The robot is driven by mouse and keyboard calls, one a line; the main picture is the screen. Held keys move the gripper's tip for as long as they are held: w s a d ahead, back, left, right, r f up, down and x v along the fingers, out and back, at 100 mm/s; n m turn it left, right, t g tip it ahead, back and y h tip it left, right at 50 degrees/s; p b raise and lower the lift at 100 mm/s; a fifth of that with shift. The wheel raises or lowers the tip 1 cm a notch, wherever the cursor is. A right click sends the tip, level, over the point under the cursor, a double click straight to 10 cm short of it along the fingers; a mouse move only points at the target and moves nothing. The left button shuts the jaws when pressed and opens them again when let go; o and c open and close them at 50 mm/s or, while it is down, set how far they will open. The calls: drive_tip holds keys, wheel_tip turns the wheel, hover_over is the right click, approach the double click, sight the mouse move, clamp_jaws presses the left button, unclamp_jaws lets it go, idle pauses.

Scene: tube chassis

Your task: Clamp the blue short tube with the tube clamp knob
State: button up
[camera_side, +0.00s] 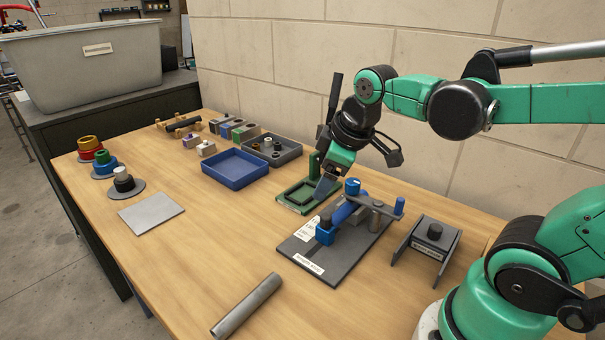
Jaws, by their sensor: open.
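A grey plate (342,268) with a white label carries a clamp fixture. A blue short tube (343,213) lies slanted in the fixture, with a blue block at its near end. A blue knob (352,186) stands at its far end, and a grey lever beside it ends in another blue part (399,207). A black knob (435,231) sits on a separate grey bracket to the right. I cannot tell which knob is the tube clamp knob. My gripper (327,187) is open and points down just behind and left of the tube, apart from it; its fingers are partly hidden.
A green fixture (291,204) stands under and left of my gripper. A loose grey tube (247,306) lies at the front. A blue tray (235,183), grey tray (287,157) and white plate (151,214) lie left.

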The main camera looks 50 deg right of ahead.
sight(353, 181)
drive_tip(key=d+n+g, duration=0.1)
drive_tip(key=d+n, duration=0.2)
drive_tip(key=d+n+g, duration=0.2)
drive_tip(key=d+n, duration=0.1)
drive_tip(key=w+d+n+g, duration=0.1)
drive_tip(key=d+n, duration=0.2)
drive_tip(key=shift+d+f+n+y, duration=0.25)
drive_tip(key=shift+d+n+y, duration=0.05)
drive_tip(key=shift+n, duration=0.1)
drive_tip(key=shift+d+f+n+g, duration=0.1)
drive_tip(key=shift+d+n+g, duration=0.2)
drive_tip(key=shift+g, duration=0.1)
drive_tip(key=shift+d+f, duration=0.1)
drive_tip(key=shift+f, duration=2.7)
clamp_jaws()
